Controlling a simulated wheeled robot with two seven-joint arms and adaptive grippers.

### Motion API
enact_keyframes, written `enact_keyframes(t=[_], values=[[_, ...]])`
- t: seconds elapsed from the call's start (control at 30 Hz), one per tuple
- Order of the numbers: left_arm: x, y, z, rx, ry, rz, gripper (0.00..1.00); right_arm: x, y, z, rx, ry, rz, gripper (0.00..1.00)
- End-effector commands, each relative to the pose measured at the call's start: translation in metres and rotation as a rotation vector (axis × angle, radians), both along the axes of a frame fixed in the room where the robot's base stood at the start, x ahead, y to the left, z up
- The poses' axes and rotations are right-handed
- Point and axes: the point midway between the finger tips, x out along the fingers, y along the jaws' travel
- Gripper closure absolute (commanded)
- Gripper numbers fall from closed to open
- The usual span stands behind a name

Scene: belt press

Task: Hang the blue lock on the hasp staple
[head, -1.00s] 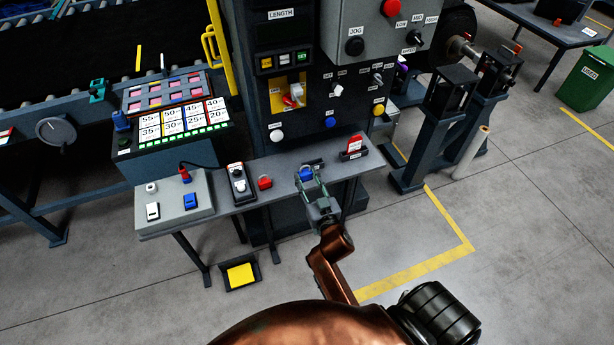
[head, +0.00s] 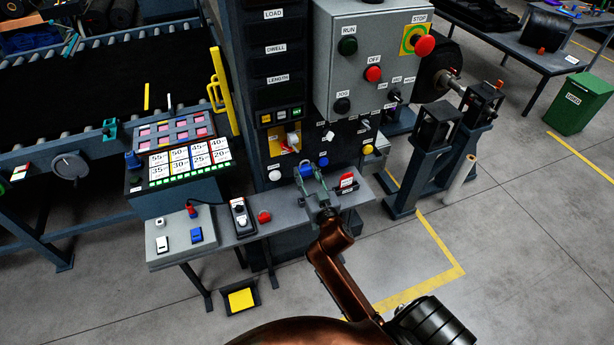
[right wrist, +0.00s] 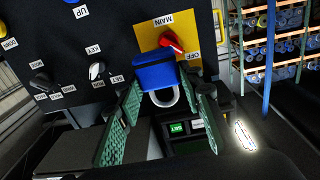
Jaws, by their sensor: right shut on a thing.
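My right gripper (head: 314,182) is shut on the blue lock (head: 306,170) and holds it above the bench, in front of the dark control panel. In the right wrist view the lock (right wrist: 155,76) sits between the green finger pads of the gripper (right wrist: 165,105), its pale shackle (right wrist: 165,97) at the body's lower side. The yellow MAIN switch plate (right wrist: 153,38) with its red handle (right wrist: 172,42) is just behind the lock. The lock hides part of this plate, and I cannot make out the hasp staple. My left gripper is not in view.
The bench (head: 285,226) holds a red knob (head: 264,216), a red-and-white block (head: 346,180) and a switch box (head: 181,236). Panel knobs, such as the blue one (head: 323,162), stick out close to the lock.

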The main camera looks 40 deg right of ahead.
Motion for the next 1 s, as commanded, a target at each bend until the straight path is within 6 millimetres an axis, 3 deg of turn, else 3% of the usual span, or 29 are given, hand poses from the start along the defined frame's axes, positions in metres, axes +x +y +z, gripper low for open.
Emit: enact_keyframes(t=[0.77,1.0], values=[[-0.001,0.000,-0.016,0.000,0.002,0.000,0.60,0.043,-0.010,-0.005,-0.001,-0.002,0.001,0.92],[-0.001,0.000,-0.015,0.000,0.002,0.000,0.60,0.043,-0.010,-0.004,0.000,-0.001,0.000,0.92]])
